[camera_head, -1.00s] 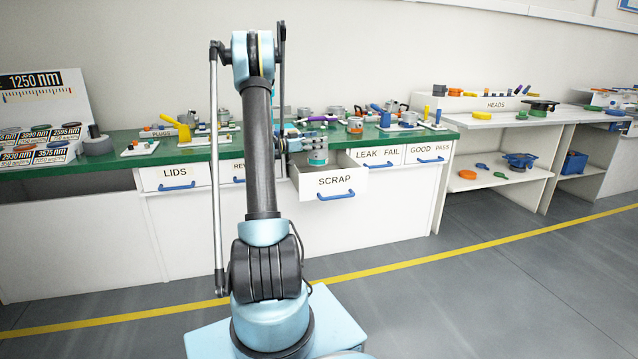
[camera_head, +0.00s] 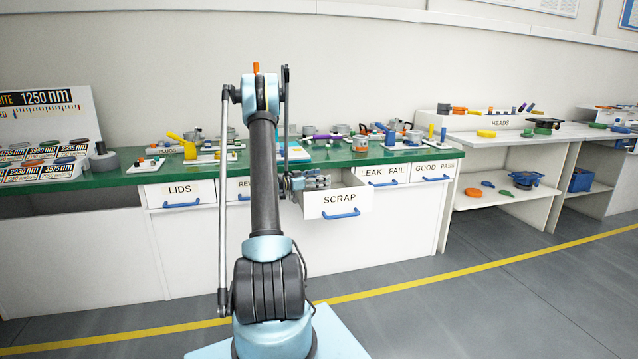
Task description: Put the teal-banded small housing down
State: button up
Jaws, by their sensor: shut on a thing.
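The SCRAP drawer (camera_head: 340,201) is pulled open from the bench, with its white front and blue handle facing me. My gripper (camera_head: 318,182) is low at the drawer's opening, just behind the top edge of the front panel. It is shut on the teal-banded small housing. The housing itself is hidden behind the drawer front, so I cannot tell whether it touches the drawer floor.
The green bench top (camera_head: 345,157) above carries several fixtures and parts. The LIDS drawer (camera_head: 180,193), LEAK FAIL drawer (camera_head: 382,176) and GOOD PASS drawer (camera_head: 434,170) are shut. A white shelf unit (camera_head: 500,200) stands at the right.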

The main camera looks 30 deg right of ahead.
jog(key=shift+f, duration=0.4)
jog(key=shift+f, duration=0.55)
jog(key=o, duration=1.5)
jog(key=shift+s, duration=0.1)
